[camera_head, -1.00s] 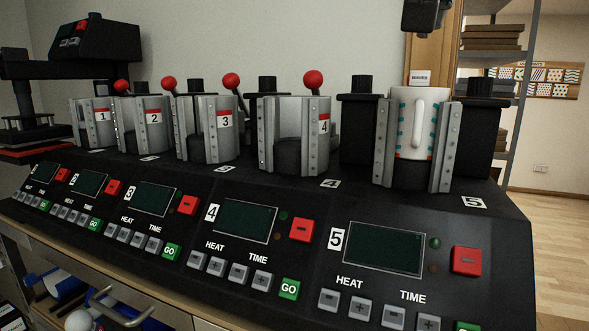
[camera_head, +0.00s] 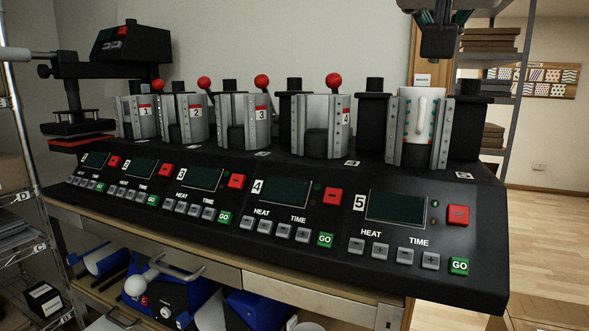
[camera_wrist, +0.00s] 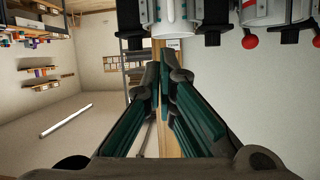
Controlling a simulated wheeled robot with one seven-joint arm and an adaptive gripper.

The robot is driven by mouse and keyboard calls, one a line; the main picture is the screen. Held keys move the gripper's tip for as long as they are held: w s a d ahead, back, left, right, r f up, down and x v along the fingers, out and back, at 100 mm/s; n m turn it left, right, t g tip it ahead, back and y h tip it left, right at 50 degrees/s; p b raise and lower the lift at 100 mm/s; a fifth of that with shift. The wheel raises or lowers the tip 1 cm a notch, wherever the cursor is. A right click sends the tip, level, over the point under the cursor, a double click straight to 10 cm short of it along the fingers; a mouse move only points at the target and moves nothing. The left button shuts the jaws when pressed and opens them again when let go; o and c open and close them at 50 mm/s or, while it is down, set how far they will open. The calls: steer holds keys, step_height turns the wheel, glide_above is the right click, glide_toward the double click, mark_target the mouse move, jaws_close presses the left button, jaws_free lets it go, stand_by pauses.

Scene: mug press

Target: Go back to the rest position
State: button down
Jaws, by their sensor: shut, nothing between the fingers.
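A white mug (camera_head: 425,116) with teal and orange marks stands upright in press station 5 (camera_head: 393,134), its handle facing out. My gripper (camera_head: 440,45) is at the top right of the head view, above and apart from the mug and press. In the wrist view my gripper (camera_wrist: 165,78) shows its fingers brought together, with nothing between them. The mug (camera_wrist: 173,22) also shows at the top of the wrist view, beyond the fingertips.
The press machine (camera_head: 335,237) has several stations with red-knobbed levers (camera_head: 333,80); stations 1 to 4 show no mug. A flat press (camera_head: 80,130) stands at the left. Shelves (camera_head: 490,90) stand behind at the right, with open floor (camera_head: 545,245) beside the bench.

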steer(key=s+d+f+n+g+y, duration=0.1)
steer(key=s+d+f+g, duration=0.15)
steer(key=f, duration=0.45)
steer(key=s+d+f+n+g, duration=0.1)
steer(key=s+f+g, duration=0.1)
steer(key=s+f, duration=0.35)
steer(key=s+d+f+n+g+y, duration=0.1)
steer(key=s+d+f+g, duration=0.1)
steer(key=f, duration=0.7)
steer(key=s+a+f+n+g+y, duration=0.2)
steer(key=s+f, duration=0.4)
steer(key=f, duration=0.1)
steer(key=s+a+f+n+g+y, duration=0.1)
steer(key=s+a+f+g+y, duration=0.1)
steer(key=s+f, duration=0.5)
step_height(320, 180, up, 14)
steer(key=w+t+p, duration=0.1)
steer(key=t+p, duration=0.1)
steer(key=p, duration=1.1)
steer(key=shift+w+d+r, duration=0.15)
steer(key=shift+d+r, duration=0.05)
steer(key=shift+d, duration=0.15)
steer(key=shift+t, duration=0.25)
